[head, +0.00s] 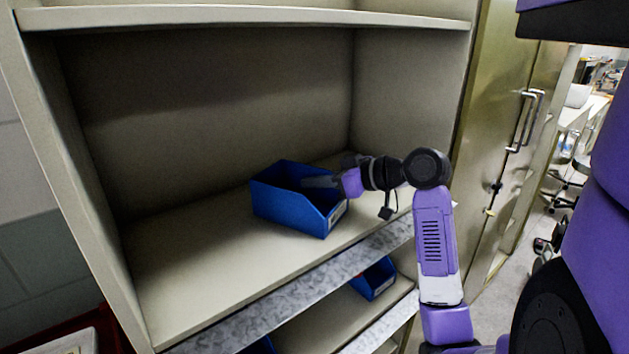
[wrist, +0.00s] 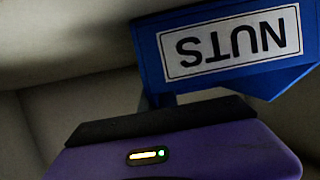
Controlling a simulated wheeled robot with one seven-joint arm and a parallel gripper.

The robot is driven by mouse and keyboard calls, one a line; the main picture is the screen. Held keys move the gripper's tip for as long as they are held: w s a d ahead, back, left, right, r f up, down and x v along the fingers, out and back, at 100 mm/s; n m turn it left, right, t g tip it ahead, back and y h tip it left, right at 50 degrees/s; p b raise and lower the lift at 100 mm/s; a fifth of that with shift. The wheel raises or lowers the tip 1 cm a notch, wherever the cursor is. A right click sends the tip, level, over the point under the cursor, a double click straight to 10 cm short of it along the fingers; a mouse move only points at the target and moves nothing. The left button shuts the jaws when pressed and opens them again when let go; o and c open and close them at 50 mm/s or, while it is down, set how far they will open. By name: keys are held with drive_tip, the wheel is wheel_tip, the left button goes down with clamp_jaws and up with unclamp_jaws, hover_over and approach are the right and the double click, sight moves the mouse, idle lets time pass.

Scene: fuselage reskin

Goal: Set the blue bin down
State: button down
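The blue bin (head: 287,206) is inside the open shelf bay, upright, near the front right of the shelf board (head: 200,265). I cannot tell whether its base touches the board. My gripper (head: 322,183) reaches in from the right, with a grey finger over the inside of the bin and the wall at its side. It looks shut on that wall, though the grip itself is mostly hidden. In the wrist view the bin (wrist: 147,60) is close beyond my gripper's purple body, with its white "NUTS" label (wrist: 230,42) upside down.
The bay has side walls, a back and an upper shelf (head: 250,17) above. Free board lies to the bin's left. Another blue bin (head: 373,280) sits on the shelf below. A metal cabinet with handles (head: 525,120) stands at the right.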

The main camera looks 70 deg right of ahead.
drive_tip(key=shift+f, duration=0.2)
drive_tip(key=c, duration=1.6)
unclamp_jaws()
drive_tip(key=shift+r, duration=0.1)
drive_tip(key=shift+c, duration=0.2)
drive_tip(key=shift+r, duration=0.15)
drive_tip(key=b+v, duration=0.2)
drive_tip(key=v, duration=1)
